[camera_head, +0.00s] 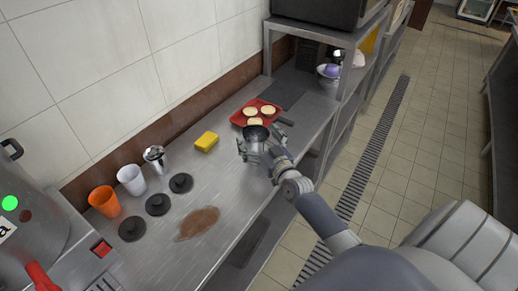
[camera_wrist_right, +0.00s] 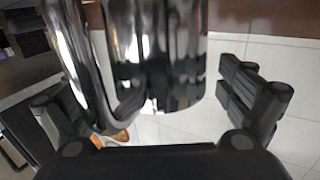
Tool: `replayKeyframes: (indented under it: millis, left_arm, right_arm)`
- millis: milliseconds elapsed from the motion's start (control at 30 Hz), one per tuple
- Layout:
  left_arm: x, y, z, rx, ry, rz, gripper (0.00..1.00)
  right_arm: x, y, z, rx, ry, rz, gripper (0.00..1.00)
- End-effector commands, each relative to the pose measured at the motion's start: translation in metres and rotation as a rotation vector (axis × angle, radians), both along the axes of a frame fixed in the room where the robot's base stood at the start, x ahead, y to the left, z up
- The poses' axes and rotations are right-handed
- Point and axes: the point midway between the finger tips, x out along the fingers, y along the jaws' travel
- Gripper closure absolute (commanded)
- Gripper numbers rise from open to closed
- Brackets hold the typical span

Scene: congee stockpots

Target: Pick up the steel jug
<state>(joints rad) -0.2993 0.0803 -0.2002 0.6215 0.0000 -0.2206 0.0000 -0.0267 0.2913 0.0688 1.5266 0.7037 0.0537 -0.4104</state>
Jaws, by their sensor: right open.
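The steel jug (camera_wrist_right: 165,60) fills the upper middle of the right wrist view, shiny, with a curved handle at its left side. It stands between the two spread fingers of my right gripper (camera_wrist_right: 140,88), and clear room shows between it and the right finger. In the head view the jug's dark round mouth (camera_head: 257,132) shows at my right gripper (camera_head: 253,147), over the counter just in front of the red tray; the gripper hides part of the jug. My right gripper is open. My left gripper is in neither view.
A red tray (camera_head: 243,117) with pale round pieces lies behind the jug, a yellow sponge (camera_head: 207,142) to its left. Farther left are a steel vessel (camera_head: 155,158), white cup (camera_head: 131,180), orange cup (camera_head: 104,201), black knobbed discs (camera_head: 158,205) and a brown spill (camera_head: 199,223).

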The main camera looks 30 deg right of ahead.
Motion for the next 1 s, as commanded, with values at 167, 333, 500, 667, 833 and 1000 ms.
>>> replayKeyframes:
  millis: [167,333,500,667,833,1000]
  left_arm:
    - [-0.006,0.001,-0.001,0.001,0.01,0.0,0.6]
    - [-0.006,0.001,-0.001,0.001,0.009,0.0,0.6]
    - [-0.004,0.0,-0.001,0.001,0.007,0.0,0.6]
    - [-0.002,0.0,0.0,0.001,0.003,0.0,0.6]
    - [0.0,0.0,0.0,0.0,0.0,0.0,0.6]
    - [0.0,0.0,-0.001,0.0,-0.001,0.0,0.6]
  right_arm:
    - [0.0,0.0,0.0,0.0,0.0,0.0,0.19]
    - [-0.001,0.0,0.0,0.0,0.001,0.0,0.58]
    - [0.0,0.0,0.0,0.0,-0.001,0.0,0.71]
    - [-0.001,0.0,0.001,0.0,-0.001,0.0,0.71]
    - [0.0,0.0,0.008,0.0,-0.002,-0.001,0.71]
    - [0.0,0.0,0.028,0.001,-0.006,0.0,0.71]
